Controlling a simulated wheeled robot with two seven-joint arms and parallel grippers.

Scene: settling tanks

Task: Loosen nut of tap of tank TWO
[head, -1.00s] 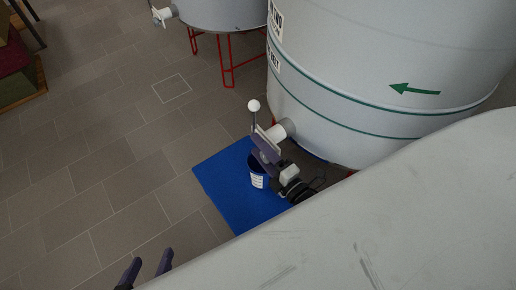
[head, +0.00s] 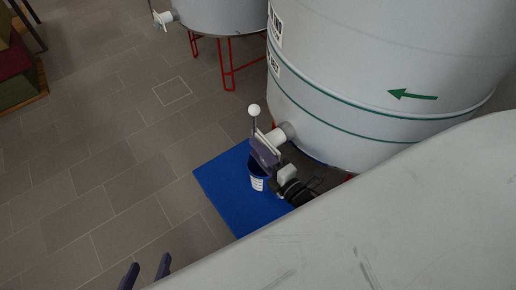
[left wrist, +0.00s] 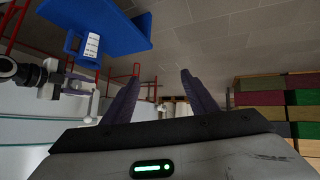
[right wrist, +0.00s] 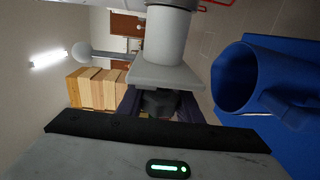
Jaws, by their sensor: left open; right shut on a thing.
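The tank (head: 340,110) is a large pale grey vessel with green stripes; its labels are too small to read surely. Its tap (head: 281,133) sticks out low on the near left side, with a white ball (head: 254,110) on an upright lever. My right gripper (head: 263,152) is at the tap. In the right wrist view, the tap's grey pipe (right wrist: 166,38) ends at a flat plate (right wrist: 165,76). Just before it, my right gripper (right wrist: 160,108) is shut on the dark nut (right wrist: 158,101), partly hidden by its fingers. My left gripper (head: 147,275) is open and empty, over the floor.
Another tank (head: 225,15) on red legs stands behind.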

